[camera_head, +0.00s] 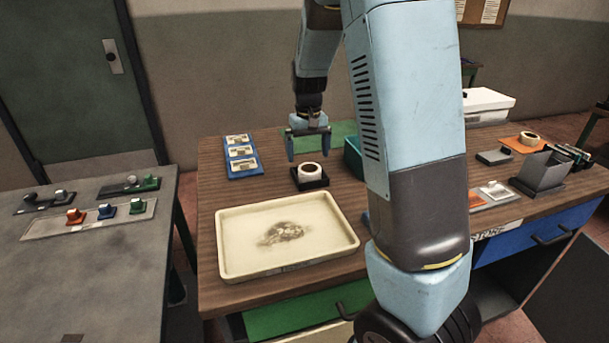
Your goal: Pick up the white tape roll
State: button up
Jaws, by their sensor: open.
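The white tape roll (310,171) sits in a small black holder (311,184) on the wooden table, behind the cream tray. My gripper (308,157) is open and points down just above and around the roll's area. One finger shows to the left of the roll; the other is near its right side. I cannot tell whether either finger touches the roll. Another pale roll (529,138) lies on an orange mat at the far right of the table.
A cream tray (228,262) with a dark stain lies in front of the holder. A blue rack (246,173) with white pieces is at the left. A green bin (353,158) stands close right of the roll, partly hidden by my arm. A grey box (541,172) is at right.

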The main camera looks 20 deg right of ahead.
aim_at(310, 164)
jog(key=f, duration=0.5)
jog(key=shift+d, duration=0.25)
jog(key=c, duration=1.1)
